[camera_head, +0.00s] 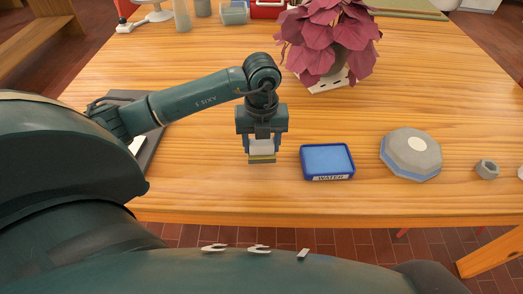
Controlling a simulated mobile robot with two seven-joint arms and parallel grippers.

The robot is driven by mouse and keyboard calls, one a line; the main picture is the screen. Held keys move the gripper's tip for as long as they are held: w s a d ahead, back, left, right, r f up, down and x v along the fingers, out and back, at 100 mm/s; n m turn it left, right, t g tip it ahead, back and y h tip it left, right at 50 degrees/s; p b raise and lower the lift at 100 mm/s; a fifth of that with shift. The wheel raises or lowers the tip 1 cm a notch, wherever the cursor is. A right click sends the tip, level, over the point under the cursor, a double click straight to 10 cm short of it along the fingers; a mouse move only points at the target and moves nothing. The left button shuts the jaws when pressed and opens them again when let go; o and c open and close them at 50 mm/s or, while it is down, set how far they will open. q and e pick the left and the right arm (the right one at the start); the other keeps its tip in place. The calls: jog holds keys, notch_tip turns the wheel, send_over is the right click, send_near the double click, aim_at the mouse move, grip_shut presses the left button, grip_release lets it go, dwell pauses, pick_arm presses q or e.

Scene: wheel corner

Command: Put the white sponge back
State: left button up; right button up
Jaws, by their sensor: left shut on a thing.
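My left gripper (262,146) points down over the front middle of the table. It is shut on the white sponge (262,147), a small white block with a yellow layer below it. Whether the sponge touches the table or hangs just above it, I cannot tell. A blue tray of water (327,178) with a "WATER" label on its front lies just right of the gripper, apart from it. My right gripper is not in view.
A grey faceted disc (411,170) with a pale round centre lies right of the tray, and a small grey hex nut (487,170) farther right. A purple-leaved plant (330,40) stands behind. A dark flat board (150,150) lies under my left arm. The table's front edge is near.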

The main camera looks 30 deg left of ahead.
aim_at(262, 152)
pick_arm(q)
jog(key=shift+f, duration=1.55)
jog(key=shift+f, duration=0.15)
jog(key=o, duration=0.9)
jog(key=r, duration=1.3)
jog(key=shift+d+r, duration=0.1)
jog(key=shift+d, duration=0.15)
